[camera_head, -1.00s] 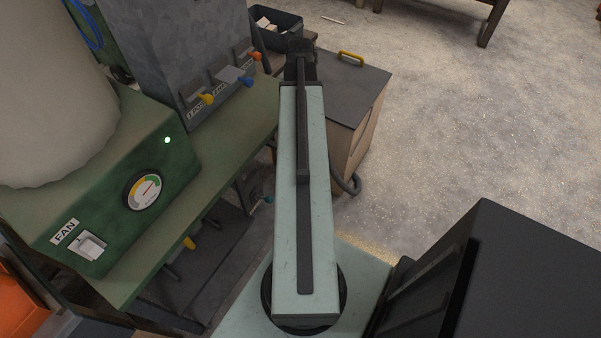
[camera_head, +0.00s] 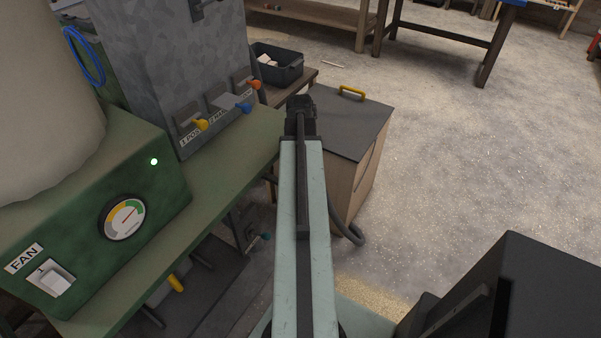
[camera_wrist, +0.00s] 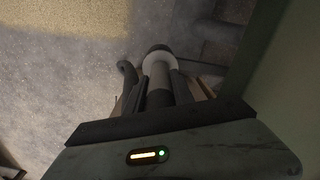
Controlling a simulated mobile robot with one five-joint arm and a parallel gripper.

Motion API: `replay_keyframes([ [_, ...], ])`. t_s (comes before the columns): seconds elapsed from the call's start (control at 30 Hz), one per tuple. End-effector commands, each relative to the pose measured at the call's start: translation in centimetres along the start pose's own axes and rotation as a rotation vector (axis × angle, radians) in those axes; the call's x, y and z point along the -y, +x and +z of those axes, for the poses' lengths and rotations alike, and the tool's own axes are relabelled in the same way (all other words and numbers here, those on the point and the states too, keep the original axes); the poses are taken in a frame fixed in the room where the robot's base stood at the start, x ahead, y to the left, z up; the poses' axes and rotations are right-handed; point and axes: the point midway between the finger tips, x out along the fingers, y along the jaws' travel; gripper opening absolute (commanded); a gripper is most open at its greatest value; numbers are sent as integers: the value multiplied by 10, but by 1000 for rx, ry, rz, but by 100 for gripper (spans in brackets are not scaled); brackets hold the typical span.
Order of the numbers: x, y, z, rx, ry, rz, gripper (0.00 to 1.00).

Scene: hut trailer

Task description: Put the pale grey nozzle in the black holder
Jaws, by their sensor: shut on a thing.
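My gripper (camera_wrist: 160,88) is shut on a pale grey nozzle (camera_wrist: 158,64) in the wrist view. The nozzle is a grey tube with a paler collar and a darker round end pointing away from the wrist. In the head view my arm reaches forward, and the dark wrist end (camera_head: 301,112) hides the jaws and the nozzle. I cannot make out the black holder for certain in either view.
A green bench (camera_head: 222,160) on the left bears a fan unit (camera_head: 90,225) with a dial and a metal box (camera_head: 178,70) with coloured levers. A dark-topped wooden cabinet (camera_head: 345,130) and a black bin (camera_head: 285,70) stand ahead. Open floor (camera_head: 470,150) lies right.

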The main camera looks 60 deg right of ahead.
Motion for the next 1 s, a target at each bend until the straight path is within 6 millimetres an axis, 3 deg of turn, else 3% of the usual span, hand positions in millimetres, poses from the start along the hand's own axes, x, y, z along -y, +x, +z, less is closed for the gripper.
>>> replay_keyframes([
  [0.3, 0, 4, 0, 0, 1, 0, 0],
  [0.33, 0, 3, 0, 0, 1, 0, 32],
  [0.4, 0, 2, 0, 0, 1, 0, 51],
  [0.77, -1, 0, 0, 0, 2, 0, 51],
  [1.0, -1, -28, 0, 0, 2, 0, 51],
])
